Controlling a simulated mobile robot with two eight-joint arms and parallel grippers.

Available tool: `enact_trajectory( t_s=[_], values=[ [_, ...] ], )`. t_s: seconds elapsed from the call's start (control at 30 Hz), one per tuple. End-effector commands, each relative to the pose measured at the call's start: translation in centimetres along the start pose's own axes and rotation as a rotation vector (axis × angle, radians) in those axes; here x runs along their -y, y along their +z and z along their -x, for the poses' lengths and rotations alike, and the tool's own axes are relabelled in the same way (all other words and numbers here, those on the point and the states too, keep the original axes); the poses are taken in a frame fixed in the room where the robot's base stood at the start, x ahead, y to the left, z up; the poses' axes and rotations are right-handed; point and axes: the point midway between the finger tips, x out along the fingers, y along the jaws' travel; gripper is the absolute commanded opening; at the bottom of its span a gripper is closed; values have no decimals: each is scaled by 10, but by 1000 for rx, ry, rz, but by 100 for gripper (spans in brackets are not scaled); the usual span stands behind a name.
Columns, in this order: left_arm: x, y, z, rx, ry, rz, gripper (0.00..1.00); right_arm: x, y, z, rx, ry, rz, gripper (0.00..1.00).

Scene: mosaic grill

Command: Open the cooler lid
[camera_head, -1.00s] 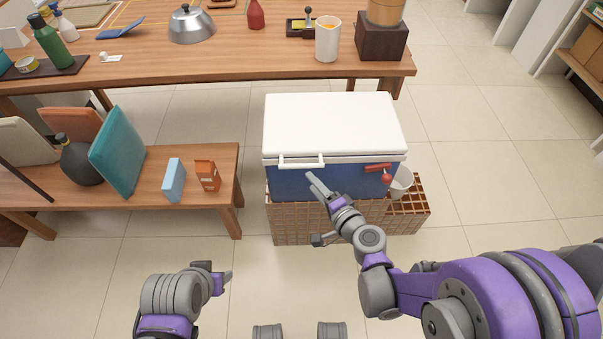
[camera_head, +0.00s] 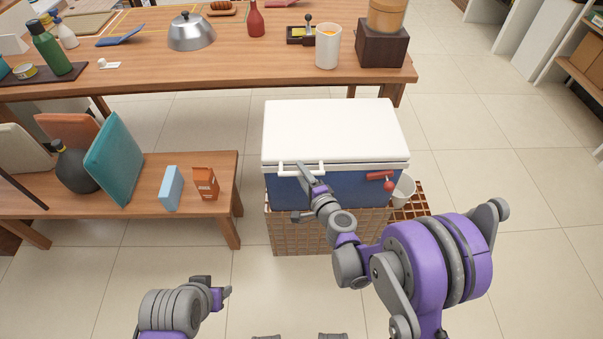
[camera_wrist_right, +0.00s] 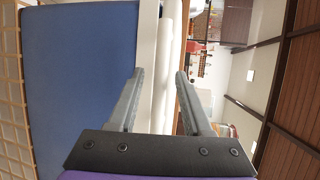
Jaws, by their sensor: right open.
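The cooler has a blue body (camera_head: 345,190) and a white lid (camera_head: 333,128), which lies shut on it. A white handle (camera_head: 290,169) runs along the lid's front edge at the left. My right gripper (camera_head: 300,193) is open at the cooler's front, by this handle. In the right wrist view, its fingers (camera_wrist_right: 156,76) stand apart, with the white handle bar (camera_wrist_right: 171,50) showing in the gap between them; whether they touch it I cannot tell. The blue body (camera_wrist_right: 80,80) fills the left there. My left gripper (camera_head: 225,293) is low in the head view, away from the cooler; its jaw gap is unclear.
The cooler stands on a lattice crate (camera_head: 310,235). A red tap (camera_head: 380,176) and a white bucket (camera_head: 404,188) are at its right. A low bench (camera_head: 150,190) stands left, a long table (camera_head: 230,68) behind. The floor to the right is clear.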

Motion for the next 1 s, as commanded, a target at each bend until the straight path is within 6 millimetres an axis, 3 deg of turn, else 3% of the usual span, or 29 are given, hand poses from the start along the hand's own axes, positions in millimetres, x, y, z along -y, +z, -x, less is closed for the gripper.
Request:
enact_trajectory(
  t_s=[0.33, 0.63, 1.0],
  values=[
    [0, 0, 0, 0, 0, 0, 50, 0, 0, -5, 0, 0, 0, 50],
    [0, 0, 0, 0, 0, 0, 50, 0, 0, -5, 0, 0, 0, 0],
    [0, 0, 0, 0, 0, 0, 50, 0, 0, -5, 0, 0, 0, 0]
  ],
)
